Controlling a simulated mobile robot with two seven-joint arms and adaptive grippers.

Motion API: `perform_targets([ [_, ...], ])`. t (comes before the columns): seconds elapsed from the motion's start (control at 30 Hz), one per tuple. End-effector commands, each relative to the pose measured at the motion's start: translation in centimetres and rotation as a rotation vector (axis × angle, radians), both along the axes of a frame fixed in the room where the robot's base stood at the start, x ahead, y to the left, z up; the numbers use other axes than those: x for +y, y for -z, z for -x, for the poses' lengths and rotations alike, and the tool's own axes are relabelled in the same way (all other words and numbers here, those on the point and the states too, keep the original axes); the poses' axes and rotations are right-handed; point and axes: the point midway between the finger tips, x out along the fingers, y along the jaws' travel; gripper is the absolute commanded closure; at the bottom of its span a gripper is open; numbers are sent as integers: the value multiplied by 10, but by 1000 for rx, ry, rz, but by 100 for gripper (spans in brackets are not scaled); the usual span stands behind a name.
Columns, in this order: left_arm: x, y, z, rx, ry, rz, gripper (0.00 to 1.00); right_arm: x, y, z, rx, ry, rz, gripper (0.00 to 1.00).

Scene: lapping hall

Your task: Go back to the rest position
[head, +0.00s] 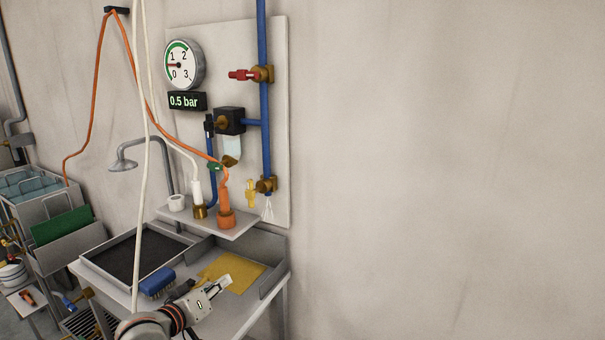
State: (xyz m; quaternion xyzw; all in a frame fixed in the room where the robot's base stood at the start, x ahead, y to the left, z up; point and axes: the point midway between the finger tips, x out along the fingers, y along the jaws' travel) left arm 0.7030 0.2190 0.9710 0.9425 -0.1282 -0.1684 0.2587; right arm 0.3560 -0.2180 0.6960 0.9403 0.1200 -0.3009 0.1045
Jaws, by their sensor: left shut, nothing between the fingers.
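My left gripper (224,283) is shut and empty. It is over the front of the grey work table (220,326), just in front of a yellow cloth (232,273). My left arm comes in from the bottom edge. I cannot tell how high the gripper is above the table. A blue brush (157,282) lies to its left, partly behind my arm. My right gripper is not in view.
A black-bottomed tray (135,258) takes up the table's left. Behind is a small shelf (235,232) with orange and brass fittings, below a gauge panel (215,60) with a blue pipe (265,120). Orange and white hoses hang in front. Bins stand at far left. The right is bare wall.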

Motion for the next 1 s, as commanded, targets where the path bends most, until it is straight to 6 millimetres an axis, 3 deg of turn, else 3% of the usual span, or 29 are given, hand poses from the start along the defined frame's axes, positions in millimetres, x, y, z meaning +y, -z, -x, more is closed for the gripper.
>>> perform_targets([
  [0.03, -2, 25, 28, 27, 13, -110, 100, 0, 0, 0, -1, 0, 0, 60],
  [0.1, 2, 53, 62, 61, 31, -277, 100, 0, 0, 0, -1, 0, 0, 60],
  [0.2, 15, 86, 114, 120, 56, -510, 100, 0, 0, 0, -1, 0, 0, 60],
  [0.33, 42, 114, 182, 212, 88, -795, 100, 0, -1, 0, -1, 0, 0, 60],
  [0.4, 59, 122, 213, 263, 103, -921, 100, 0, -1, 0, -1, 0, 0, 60],
  [0.6, 97, 127, 278, 383, 140, -1165, 100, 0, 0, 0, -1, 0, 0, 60],
  [0.93, 145, 116, 357, 555, 193, -1418, 100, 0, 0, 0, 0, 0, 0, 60],
  [0.97, 148, 115, 363, 569, 198, -1436, 100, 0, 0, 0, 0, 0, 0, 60],
  [1.0, 140, 124, 356, 546, 204, -1412, 100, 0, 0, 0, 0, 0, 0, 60],
])
